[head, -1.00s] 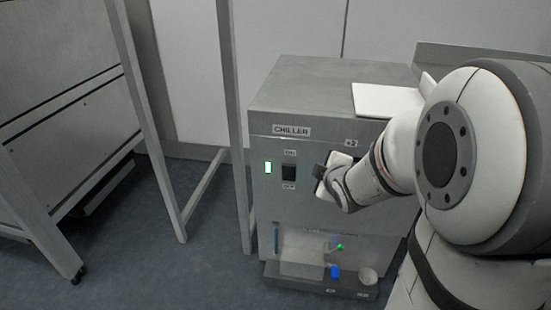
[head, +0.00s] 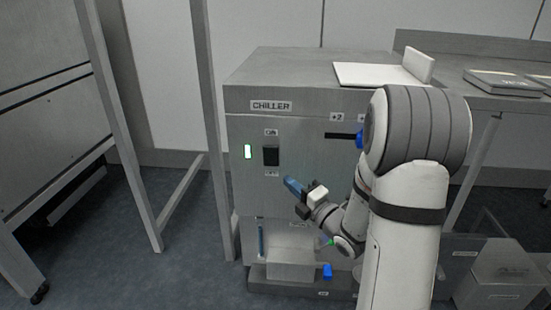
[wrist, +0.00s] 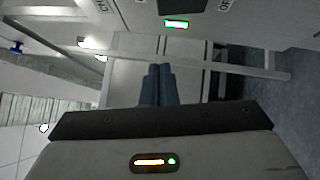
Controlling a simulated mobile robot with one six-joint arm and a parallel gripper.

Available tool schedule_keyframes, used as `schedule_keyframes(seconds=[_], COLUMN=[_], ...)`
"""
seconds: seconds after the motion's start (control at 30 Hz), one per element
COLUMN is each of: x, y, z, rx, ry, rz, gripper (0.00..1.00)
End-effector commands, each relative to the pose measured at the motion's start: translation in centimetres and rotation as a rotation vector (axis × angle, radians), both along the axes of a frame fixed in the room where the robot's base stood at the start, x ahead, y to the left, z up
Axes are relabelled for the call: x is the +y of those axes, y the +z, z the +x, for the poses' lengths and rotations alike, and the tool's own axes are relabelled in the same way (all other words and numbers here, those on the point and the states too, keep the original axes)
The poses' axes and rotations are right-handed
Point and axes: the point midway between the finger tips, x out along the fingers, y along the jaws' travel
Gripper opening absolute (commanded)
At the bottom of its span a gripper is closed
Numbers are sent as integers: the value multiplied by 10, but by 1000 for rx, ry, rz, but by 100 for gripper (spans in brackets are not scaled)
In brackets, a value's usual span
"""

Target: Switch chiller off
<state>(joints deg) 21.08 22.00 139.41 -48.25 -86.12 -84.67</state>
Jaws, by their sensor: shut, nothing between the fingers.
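The chiller (head: 330,210) is a grey metal cabinet labelled CHILLER. On its front is a black rocker switch (head: 271,156) with ON above and OFF below, and a lit green indicator (head: 248,152) to its left. In the wrist view the dark switch (wrist: 183,6) is cut by the top edge, with the green indicator (wrist: 176,23) lit below it. My gripper (head: 290,184) is shut and empty, its blue fingertips just right of and below the switch, apart from it. In the wrist view its fingers (wrist: 160,72) point forward, together.
A white board (head: 375,75) lies on the chiller top. A slot with a blue knob (head: 359,137) is right of the switch, partly behind my arm. Grey frame posts (head: 212,130) stand close left of the chiller.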

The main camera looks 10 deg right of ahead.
Motion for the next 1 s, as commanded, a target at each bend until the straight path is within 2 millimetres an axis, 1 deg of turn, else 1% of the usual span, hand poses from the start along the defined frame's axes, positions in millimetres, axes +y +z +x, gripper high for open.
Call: schedule_keyframes(seconds=[0.17,0.27,0.6,0.63,0.7,0.8,1.0], x=[6,14,47,48,41,37,34], y=[1,3,13,14,16,19,22], z=[10,24,88,93,104,115,125], rx=[-1,-2,-1,-1,-2,-1,1], ry=[2,3,3,2,-1,-2,-1], rz=[-1,-1,-1,-1,0,1,0], gripper=[0,0,0,0,0,0,0])
